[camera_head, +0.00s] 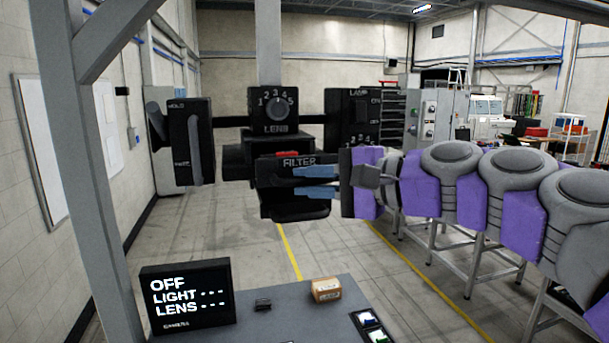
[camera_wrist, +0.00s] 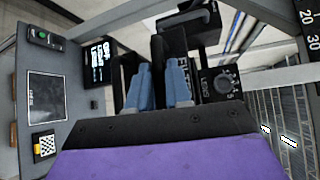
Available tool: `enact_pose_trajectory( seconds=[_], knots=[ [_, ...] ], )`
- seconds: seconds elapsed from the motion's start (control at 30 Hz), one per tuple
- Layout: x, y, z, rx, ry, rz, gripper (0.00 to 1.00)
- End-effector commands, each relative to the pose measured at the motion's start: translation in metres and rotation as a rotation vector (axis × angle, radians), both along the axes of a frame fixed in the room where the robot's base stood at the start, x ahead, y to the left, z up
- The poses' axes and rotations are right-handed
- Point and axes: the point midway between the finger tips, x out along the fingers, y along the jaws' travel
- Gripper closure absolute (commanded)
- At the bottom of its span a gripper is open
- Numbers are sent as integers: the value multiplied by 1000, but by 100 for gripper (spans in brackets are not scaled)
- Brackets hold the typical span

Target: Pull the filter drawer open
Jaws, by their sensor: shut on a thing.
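The filter drawer (camera_head: 285,165) is a black block labelled FILTER with a red mark on its top, low in the middle of the black fixture in the head view. My gripper (camera_head: 314,181) comes in from the right, with its blue fingers at the drawer's front. The blue fingers (camera_wrist: 159,86) also show in the wrist view, close together on a dark part of the drawer. They are shut on that part, which is mostly hidden between them. I cannot tell how far out the drawer stands.
A lens dial (camera_head: 275,108) is above the drawer. A black lever box (camera_head: 190,140) stands left, and a lamp switch box (camera_head: 352,120) right. Below, a grey table holds a screen (camera_head: 187,296) reading OFF and a small box (camera_head: 326,289). A grey post (camera_head: 90,160) rises at left.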

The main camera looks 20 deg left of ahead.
Motion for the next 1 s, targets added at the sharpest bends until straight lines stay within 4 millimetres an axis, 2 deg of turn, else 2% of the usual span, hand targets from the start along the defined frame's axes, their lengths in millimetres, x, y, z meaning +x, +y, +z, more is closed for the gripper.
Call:
enact_pose_trajectory(
  seconds=[0.2, 0.67, 0.7, 0.9, 1.0],
  knots=[
    [-15, -9, -3, -7, 3, 1, 100],
    [-19, -11, -4, -8, 4, 2, 100],
    [-19, -11, -4, -8, 4, 2, 80],
    [-19, -11, -3, -5, 3, 2, 61],
    [-19, -12, -2, -4, 2, 0, 60]
  ],
)
